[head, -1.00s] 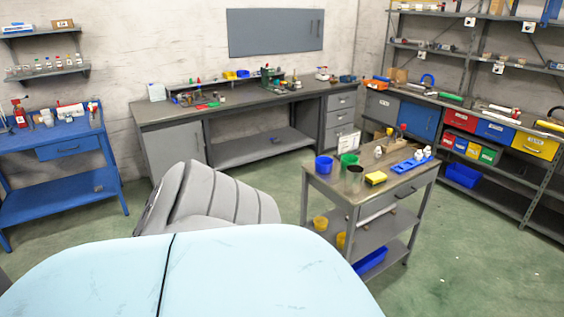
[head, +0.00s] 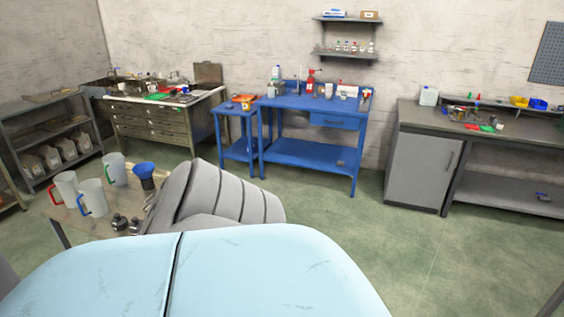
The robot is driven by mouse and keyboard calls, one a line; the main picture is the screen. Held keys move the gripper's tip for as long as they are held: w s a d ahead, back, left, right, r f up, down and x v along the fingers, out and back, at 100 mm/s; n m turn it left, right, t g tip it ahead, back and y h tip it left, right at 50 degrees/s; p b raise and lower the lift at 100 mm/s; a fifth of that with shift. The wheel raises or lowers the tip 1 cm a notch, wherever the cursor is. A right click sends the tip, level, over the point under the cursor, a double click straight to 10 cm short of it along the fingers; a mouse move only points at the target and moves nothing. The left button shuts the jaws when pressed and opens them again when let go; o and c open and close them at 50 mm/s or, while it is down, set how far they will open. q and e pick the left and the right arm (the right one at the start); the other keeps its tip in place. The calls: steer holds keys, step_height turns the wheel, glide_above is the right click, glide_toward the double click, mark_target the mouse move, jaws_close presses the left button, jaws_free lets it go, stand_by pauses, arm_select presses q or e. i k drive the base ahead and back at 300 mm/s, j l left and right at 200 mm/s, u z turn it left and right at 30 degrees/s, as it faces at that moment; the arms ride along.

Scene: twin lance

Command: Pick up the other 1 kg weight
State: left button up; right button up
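Two small dark knobbed objects stand side by side at the near edge of a wooden-topped table (head: 78,222) at the left. They look like weights: one dark weight (head: 118,223) is on the left and another dark weight (head: 135,227) is just right of it, close to my grey ribbed part. Their markings are too small to read, so I cannot tell which is 1 kg. Neither of my grippers is in view.
Translucent jugs (head: 92,198) with coloured handles and a blue funnel (head: 143,170) share that table. My own grey part hides its right end. Behind are a drawer bench (head: 150,122), blue tables (head: 318,155) and a grey workbench (head: 418,165). Green floor lies open at the right.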

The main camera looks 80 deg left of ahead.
mark_target(119, 223)
steer(key=u, duration=3.8)
steer(key=i+j+z, duration=0.2)
steer(key=i+j, duration=0.4)
steer(key=i, duration=0.25)
steer(key=i+j+z, duration=0.25)
steer(key=i+j, duration=0.5)
steer(key=i+j+z, duration=0.2)
steer(key=i+j, duration=0.55)
steer(key=j, duration=0.15)
